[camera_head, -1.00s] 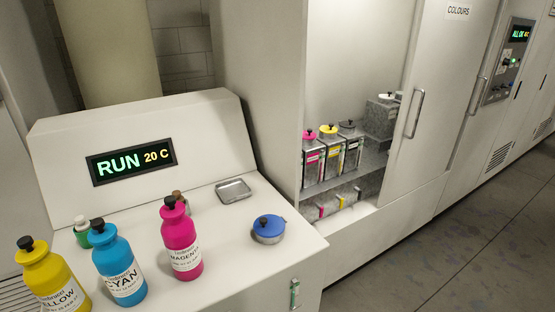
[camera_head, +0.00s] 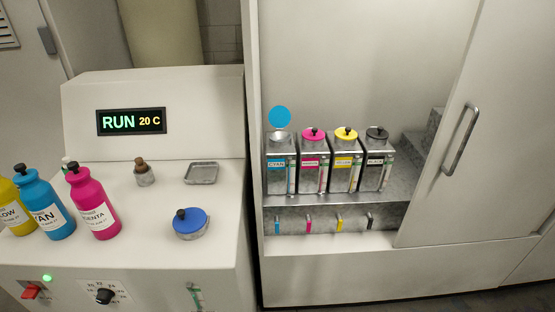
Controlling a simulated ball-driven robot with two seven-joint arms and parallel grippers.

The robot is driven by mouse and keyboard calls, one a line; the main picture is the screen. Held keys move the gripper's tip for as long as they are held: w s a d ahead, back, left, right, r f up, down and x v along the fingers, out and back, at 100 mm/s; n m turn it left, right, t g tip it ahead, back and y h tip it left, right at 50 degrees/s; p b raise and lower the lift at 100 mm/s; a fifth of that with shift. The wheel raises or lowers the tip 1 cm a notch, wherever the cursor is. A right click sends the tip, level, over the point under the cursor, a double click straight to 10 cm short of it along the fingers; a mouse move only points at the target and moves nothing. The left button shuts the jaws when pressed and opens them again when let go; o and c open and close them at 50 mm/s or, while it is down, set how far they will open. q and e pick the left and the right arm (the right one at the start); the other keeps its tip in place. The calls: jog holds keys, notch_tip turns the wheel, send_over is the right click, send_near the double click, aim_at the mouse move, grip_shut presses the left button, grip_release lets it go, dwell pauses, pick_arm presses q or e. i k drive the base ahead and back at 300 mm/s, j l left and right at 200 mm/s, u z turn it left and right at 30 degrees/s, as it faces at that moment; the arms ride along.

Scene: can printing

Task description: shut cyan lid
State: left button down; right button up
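The cyan tank (camera_head: 281,163) stands at the left end of a row of ink tanks on the cabinet shelf. Its cyan lid (camera_head: 280,117) shows as a round blue disc raised upright above and behind the tank's top opening, so it stands open. The magenta tank (camera_head: 314,164), yellow tank (camera_head: 344,165) and black tank (camera_head: 376,164) beside it have their lids down, each with a dark knob. Neither of my grippers is in view.
A sliding door (camera_head: 492,130) with a handle (camera_head: 461,139) covers the cabinet's right part. The counter (camera_head: 150,215) at left holds yellow, cyan and magenta bottles, a small brown-topped bottle (camera_head: 144,173), a metal tray (camera_head: 201,173) and a blue-lidded pot (camera_head: 190,223).

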aim_at(279, 117)
jog(key=l+u, duration=0.15)
jog(key=u, duration=0.2)
jog(key=l+u, duration=0.1)
jog(key=u, duration=0.2)
jog(key=l+u, duration=1.15)
